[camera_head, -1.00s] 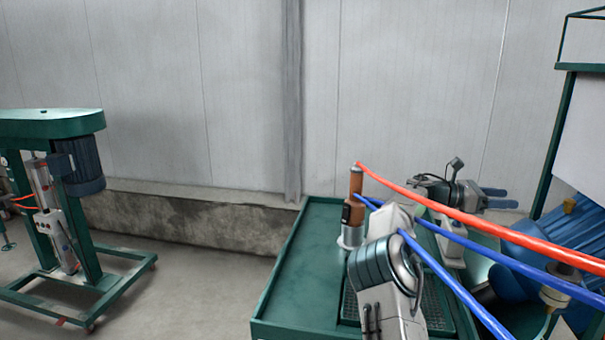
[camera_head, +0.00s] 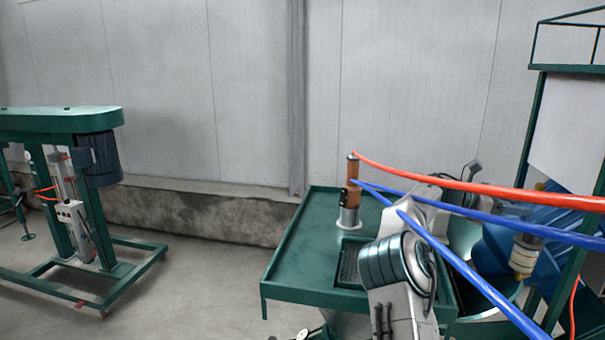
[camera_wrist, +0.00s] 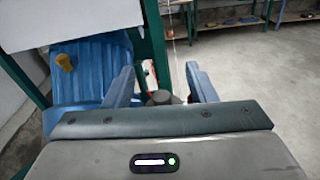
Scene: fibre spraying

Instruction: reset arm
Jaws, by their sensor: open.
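My gripper (camera_wrist: 160,85) shows in the wrist view with its two blue-grey fingers spread apart and nothing between them. Beyond the fingers are a blue ribbed barrel (camera_wrist: 85,68) and a green post. In the head view my arm reaches up over the right side of the green tray table (camera_head: 290,272). The gripper itself is hidden there behind the arm and hoses. A copper-brown spray tool (camera_head: 352,172) stands upright in a grey holder (camera_head: 349,218) on the table, with hoses attached.
A red hose (camera_head: 460,186) and blue hoses (camera_head: 470,273) cross in front of my arm. A blue barrel (camera_head: 505,255) lies in a green frame at right. A green mixer stand (camera_head: 60,122) is at left. Bare floor lies between the stand and the table.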

